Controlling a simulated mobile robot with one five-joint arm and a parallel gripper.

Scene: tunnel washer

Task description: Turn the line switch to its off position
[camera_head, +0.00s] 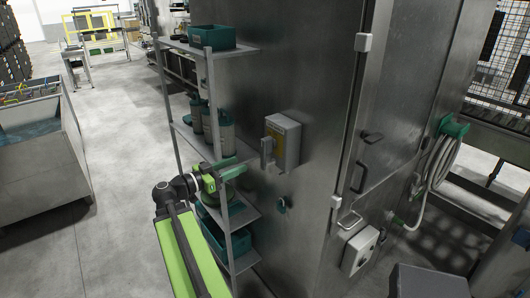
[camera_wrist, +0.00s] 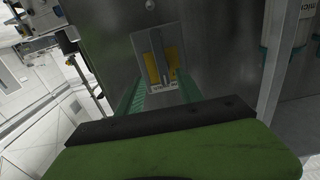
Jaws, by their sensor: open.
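The line switch (camera_head: 283,142) is a grey box with a yellow plate, mounted on the steel wall of the machine. Its grey handle (camera_head: 267,153) sticks out on the box's left side in the head view. My gripper (camera_head: 238,165) is left of the switch, its green fingers pointing at it, with a gap to the handle. In the wrist view the open green fingers (camera_wrist: 161,92) stand either side of the switch's yellow plate (camera_wrist: 151,68), with the upright grey handle between them. Whether a finger touches the handle is not clear there; the gripper's green body hides the lower part.
A shelf rack (camera_head: 177,92) with teal bins and canisters stands beside my arm, close to the gripper. A coiled hose (camera_head: 443,165) and another control box (camera_head: 360,250) are to the right. Open floor lies left.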

